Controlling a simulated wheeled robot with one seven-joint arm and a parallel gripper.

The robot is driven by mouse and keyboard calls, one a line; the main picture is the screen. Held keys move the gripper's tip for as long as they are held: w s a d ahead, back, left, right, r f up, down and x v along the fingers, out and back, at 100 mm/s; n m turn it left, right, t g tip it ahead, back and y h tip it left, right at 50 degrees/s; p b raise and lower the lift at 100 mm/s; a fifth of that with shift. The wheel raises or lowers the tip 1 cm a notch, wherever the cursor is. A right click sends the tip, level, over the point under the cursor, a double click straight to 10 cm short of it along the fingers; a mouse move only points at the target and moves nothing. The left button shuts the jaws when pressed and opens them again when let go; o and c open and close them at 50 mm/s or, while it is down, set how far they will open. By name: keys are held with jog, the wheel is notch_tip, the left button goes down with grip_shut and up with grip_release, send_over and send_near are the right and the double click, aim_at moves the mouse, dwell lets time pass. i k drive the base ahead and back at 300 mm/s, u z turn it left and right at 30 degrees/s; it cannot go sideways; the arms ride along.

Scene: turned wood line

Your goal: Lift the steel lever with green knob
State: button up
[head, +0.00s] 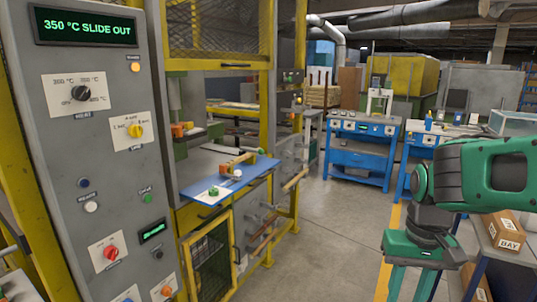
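A small green knob (213,191) stands on a white plate near the front of a blue shelf on the machine. It may be the knob of the steel lever, but its shaft is too small to make out. Another small green spot (261,152) shows at the back right of the same shelf. My green and dark arm is at the right, well apart from the shelf, with its lower end pointing down. Two green parts extend down from it and run out of the bottom of the picture, so I cannot see the fingertips or whether they hold anything.
A grey control panel (60,140) with knobs and buttons stands close at the left. The blue shelf (232,190) juts out from a yellow-framed machine. Wooden-handled bars (295,180) stick out at its right. Blue benches (357,158) stand behind; the grey floor (330,240) between is clear.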

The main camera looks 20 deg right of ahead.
aim_at(261, 152)
jog(key=u, duration=0.05)
jog(key=i, duration=1.55)
